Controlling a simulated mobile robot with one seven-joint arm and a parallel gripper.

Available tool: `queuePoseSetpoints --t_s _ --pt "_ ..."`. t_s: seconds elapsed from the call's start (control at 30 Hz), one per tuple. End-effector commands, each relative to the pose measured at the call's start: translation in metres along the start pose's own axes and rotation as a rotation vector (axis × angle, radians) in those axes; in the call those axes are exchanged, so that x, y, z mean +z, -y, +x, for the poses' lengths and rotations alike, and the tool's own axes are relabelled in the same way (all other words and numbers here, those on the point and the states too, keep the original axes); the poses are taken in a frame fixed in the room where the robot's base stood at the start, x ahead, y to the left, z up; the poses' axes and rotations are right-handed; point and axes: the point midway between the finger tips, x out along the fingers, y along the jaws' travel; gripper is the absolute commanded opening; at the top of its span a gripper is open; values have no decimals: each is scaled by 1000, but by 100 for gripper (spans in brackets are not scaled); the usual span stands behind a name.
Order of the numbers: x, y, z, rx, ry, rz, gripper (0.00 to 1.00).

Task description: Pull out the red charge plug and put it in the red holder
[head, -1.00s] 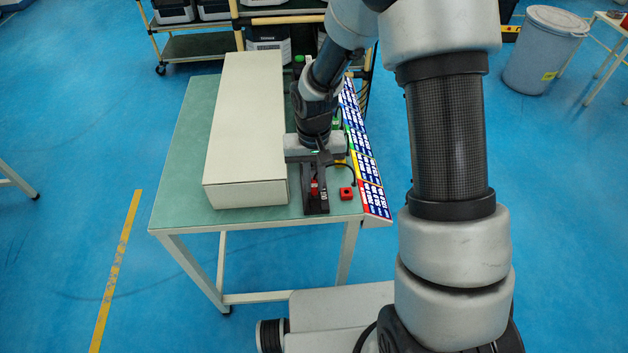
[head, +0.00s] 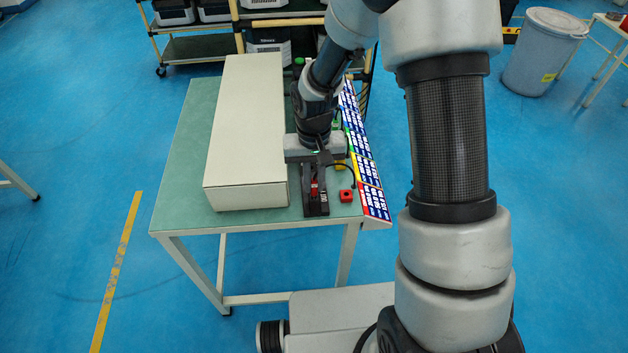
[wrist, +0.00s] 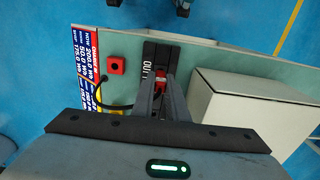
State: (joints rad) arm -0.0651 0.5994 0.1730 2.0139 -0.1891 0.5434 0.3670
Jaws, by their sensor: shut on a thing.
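The red charge plug (head: 315,188) is at a black unit (head: 323,207) near the front edge of the green table. My gripper (head: 314,182) reaches down over that unit and is shut on the plug. In the wrist view the red plug (wrist: 161,86) shows between the fingertips of my gripper (wrist: 161,90). A dark cable curves beside it. I cannot tell whether the plug is still seated in the black unit. The red holder (head: 346,195) is a small red block with a dark hole, just right of the unit. It also shows in the wrist view (wrist: 116,65), and it looks empty.
A long pale box (head: 243,140) stands on the table (head: 180,190), left of my gripper. A yellow holder (head: 340,170) sits behind the red one. Coloured label panels (head: 374,190) line the right edge. Bare tabletop lies left of the box.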

Motion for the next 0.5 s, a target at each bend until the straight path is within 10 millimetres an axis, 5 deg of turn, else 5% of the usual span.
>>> queuePoseSetpoints --t_s 0.5 --pt "0 0 -16 0 -1 1 0"
